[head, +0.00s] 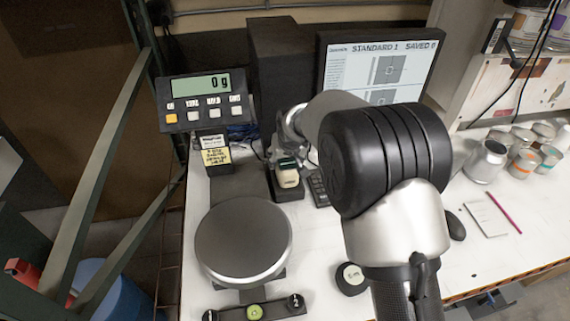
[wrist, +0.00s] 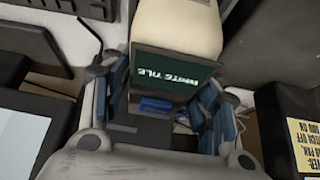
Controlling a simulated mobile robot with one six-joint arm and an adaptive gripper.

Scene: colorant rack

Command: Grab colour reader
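The colour reader appears to be the cream, rounded device (head: 288,177) standing in a black holder (head: 287,192) behind the round scale pan. In the wrist view a cream body (wrist: 178,25) fills the top centre, with a dark green block marked "WHITE TILE" (wrist: 172,75) just below it. My gripper (wrist: 165,92) has its fingers spread, one on each side of the green block. The left finger shows a small gap; the right finger is close to the block, and contact cannot be told. In the head view my gripper (head: 290,147) is partly hidden by my arm.
A scale display (head: 207,100) reading 0 g and a round pan (head: 243,238) stand at left. A monitor (head: 370,65) and a black box (head: 285,65) stand behind. Several cans (head: 486,161), a notepad (head: 488,218) and a red pencil (head: 505,213) lie at right.

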